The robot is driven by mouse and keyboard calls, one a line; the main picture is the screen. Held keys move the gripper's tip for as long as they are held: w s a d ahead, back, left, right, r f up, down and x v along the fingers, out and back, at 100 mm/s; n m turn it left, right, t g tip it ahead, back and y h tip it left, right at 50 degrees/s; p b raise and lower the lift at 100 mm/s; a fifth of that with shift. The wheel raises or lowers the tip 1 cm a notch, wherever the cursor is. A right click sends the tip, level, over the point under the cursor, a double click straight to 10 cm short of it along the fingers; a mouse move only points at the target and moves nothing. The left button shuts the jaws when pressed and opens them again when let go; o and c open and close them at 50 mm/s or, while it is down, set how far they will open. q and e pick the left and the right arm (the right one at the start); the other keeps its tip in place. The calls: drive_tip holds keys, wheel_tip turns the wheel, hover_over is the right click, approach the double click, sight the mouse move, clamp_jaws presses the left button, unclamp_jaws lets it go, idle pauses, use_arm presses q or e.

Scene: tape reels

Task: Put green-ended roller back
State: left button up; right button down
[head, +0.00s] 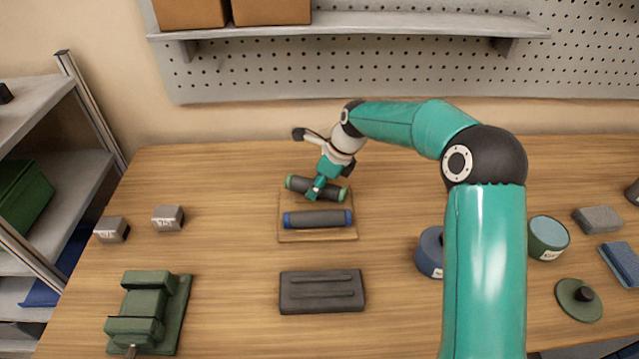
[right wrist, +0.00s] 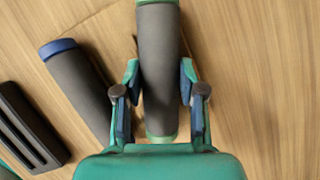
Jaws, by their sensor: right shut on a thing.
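The green-ended roller (head: 300,184) is a dark grey cylinder with green end caps. It is at the back part of a small wooden board (head: 318,238), slightly tilted in the picture. My right gripper (head: 314,191) is shut on it from above; the right wrist view shows the roller (right wrist: 159,50) between the two fingers (right wrist: 158,97). I cannot tell whether the roller touches the board. A blue-ended roller (head: 318,219) lies on the board in front of it. A dark grooved block (head: 322,292) lies nearer on the table. My left gripper is not in view.
A green clamp-like device (head: 143,312) and two grey blocks (head: 168,218) stand at the left. A blue round container (head: 431,252), a green tub (head: 547,238) and a knobbed lid (head: 579,300) are at the right. The table between board and grey blocks is clear.

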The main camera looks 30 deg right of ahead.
drive_tip(key=shift+f, duration=0.1)
drive_tip(key=c, duration=0.7)
unclamp_jaws()
drive_tip(key=shift+f, duration=0.1)
drive_tip(key=v, duration=1.2)
